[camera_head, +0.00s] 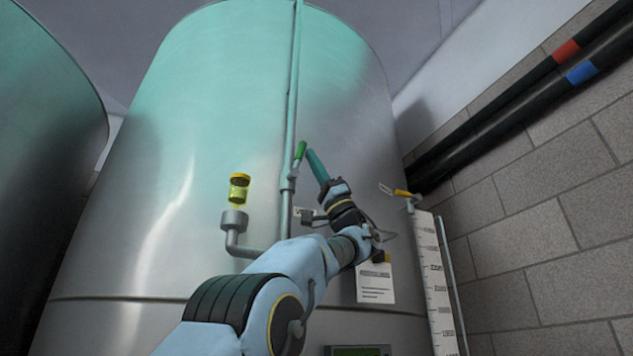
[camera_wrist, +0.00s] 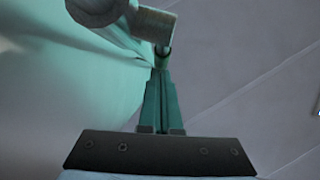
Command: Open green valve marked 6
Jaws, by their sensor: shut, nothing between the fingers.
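A green valve handle (camera_head: 300,150) stands tilted on a thin vertical pipe (camera_head: 290,200) at the front of the steel tank. My gripper (camera_head: 310,153) is shut and empty, its teal fingers pointing up just right of the handle. Whether they touch it I cannot tell.
The large steel tank (camera_head: 130,240) fills the middle. A yellow-capped sight glass (camera_head: 239,188) on an elbow pipe stands left of my arm. A yellow-handled valve (camera_head: 403,194) tops a scale tube at right. Black pipes (camera_head: 500,105) run along the block wall.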

